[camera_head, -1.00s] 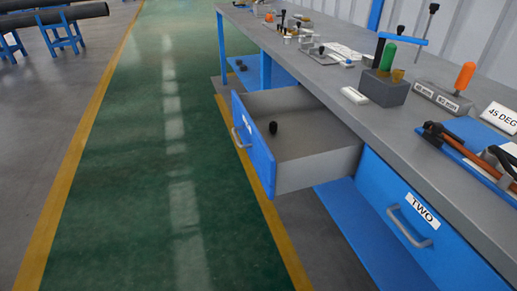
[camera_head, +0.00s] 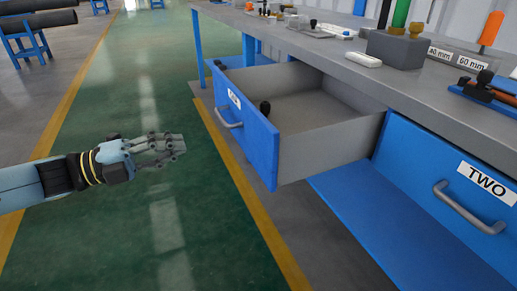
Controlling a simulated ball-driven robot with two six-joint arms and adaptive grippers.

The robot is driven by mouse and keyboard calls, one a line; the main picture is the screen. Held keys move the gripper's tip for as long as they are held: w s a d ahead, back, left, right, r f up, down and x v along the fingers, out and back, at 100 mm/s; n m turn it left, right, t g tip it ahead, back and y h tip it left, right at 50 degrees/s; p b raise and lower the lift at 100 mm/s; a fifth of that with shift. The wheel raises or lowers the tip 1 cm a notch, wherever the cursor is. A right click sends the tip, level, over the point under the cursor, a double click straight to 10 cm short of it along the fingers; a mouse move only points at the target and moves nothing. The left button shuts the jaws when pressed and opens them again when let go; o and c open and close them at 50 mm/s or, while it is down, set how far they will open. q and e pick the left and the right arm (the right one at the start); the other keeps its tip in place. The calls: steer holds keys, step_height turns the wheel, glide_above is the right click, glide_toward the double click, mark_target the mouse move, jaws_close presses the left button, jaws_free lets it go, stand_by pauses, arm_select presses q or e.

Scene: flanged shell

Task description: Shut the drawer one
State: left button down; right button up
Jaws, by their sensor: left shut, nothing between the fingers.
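A drawer with a blue front (camera_head: 243,128) and grey walls is pulled well out from under the workbench. Its front has a grey bar handle (camera_head: 229,119) and a white label seen at a steep angle. My left gripper (camera_head: 178,146) comes in from the left, over the green floor. It is shut and empty, to the left of the drawer front and apart from it. My right gripper is out of view.
A second drawer marked TWO (camera_head: 445,184) is shut at the right, with its own handle (camera_head: 469,207). The grey workbench top (camera_head: 330,51) carries tools, blocks and labels. A blue lower shelf (camera_head: 375,215) lies beneath. The green floor (camera_head: 125,220) left of the bench is clear.

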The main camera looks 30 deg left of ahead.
arm_select(q)
steer(key=f, duration=0.1)
steer(key=b, duration=0.3)
glide_toward(250, 133)
steer(key=x, duration=0.7)
steer(key=shift+a, duration=0.1)
steer(key=shift+w, duration=0.2)
